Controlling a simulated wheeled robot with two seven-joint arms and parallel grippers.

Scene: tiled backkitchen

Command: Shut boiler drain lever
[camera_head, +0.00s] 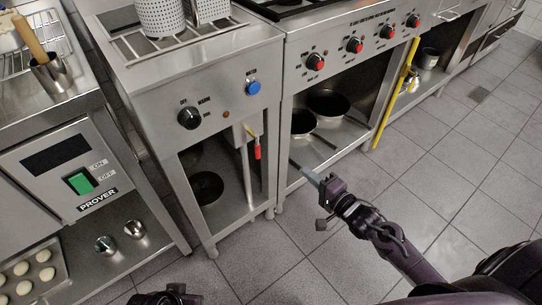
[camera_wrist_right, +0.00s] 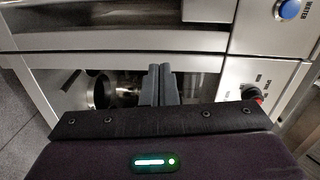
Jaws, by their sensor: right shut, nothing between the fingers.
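The boiler drain lever (camera_head: 257,149) has a red grip that hangs down beside the metal drain pipe (camera_head: 247,170), under the boiler's front panel (camera_head: 215,100). The lever cannot be made out in the right wrist view. My right gripper (camera_head: 304,171) is shut and empty, to the right of the lever and apart from it, in front of the range's open shelf. Its closed fingers (camera_wrist_right: 160,84) show in the right wrist view. A dark part of my left gripper (camera_head: 165,297) shows at the bottom edge; its fingers cannot be made out.
The boiler panel has a black knob (camera_head: 189,118) and a blue button (camera_head: 253,88). The range with red knobs (camera_head: 355,46) stands to the right, with pans (camera_head: 328,103) below. A yellow pole (camera_head: 396,92) leans there. The prover (camera_head: 65,165) stands left. Tiled floor is clear in front.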

